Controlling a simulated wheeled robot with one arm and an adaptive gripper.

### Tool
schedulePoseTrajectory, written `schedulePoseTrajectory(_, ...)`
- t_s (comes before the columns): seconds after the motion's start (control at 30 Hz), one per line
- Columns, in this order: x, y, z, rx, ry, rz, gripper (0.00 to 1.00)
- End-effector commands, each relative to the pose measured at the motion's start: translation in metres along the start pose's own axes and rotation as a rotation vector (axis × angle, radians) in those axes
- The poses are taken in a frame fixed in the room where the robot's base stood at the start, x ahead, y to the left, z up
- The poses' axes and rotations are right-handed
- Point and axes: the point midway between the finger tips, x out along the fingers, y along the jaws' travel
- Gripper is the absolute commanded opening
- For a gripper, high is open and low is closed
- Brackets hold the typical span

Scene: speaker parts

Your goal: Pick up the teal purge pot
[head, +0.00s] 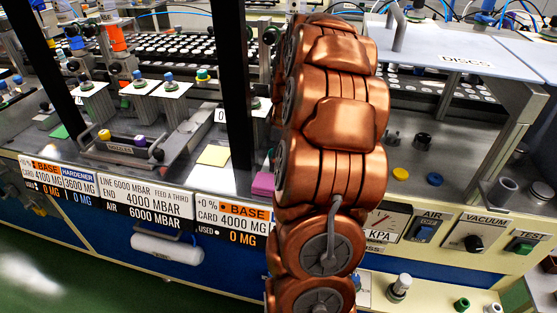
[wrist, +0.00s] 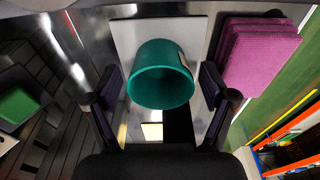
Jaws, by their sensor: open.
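The teal purge pot (wrist: 161,86) shows in the middle of the wrist view, its round open mouth facing the camera. A pale square pad or plate (wrist: 125,38) lies behind it. My gripper (wrist: 160,80) is open, with one dark finger on the left of the pot and one on the right. Gaps show between the fingers and the pot, so it is not gripped. In the head view I cannot make out the teal pot or my gripper; my copper arm covers the middle of the bench.
A pink stack of pads (wrist: 262,52) stands close to the right finger; it also shows in the head view (head: 263,184). A green object (wrist: 17,105) is at the wrist view's left. A yellow pad (head: 214,155) lies on the bench. A dark upright post (head: 235,80) stands left of my arm.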

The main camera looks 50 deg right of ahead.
Motion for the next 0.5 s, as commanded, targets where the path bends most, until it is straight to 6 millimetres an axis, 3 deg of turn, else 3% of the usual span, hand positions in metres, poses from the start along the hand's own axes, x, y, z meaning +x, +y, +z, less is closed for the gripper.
schedulePoseTrajectory(0.07, -0.0001, -0.0001, 0.0, 0.0, 0.0, 0.0, 0.83)
schedulePoseTrajectory(0.5, -0.0002, -0.0004, 0.0, 0.0, 0.0, -0.001, 0.37)
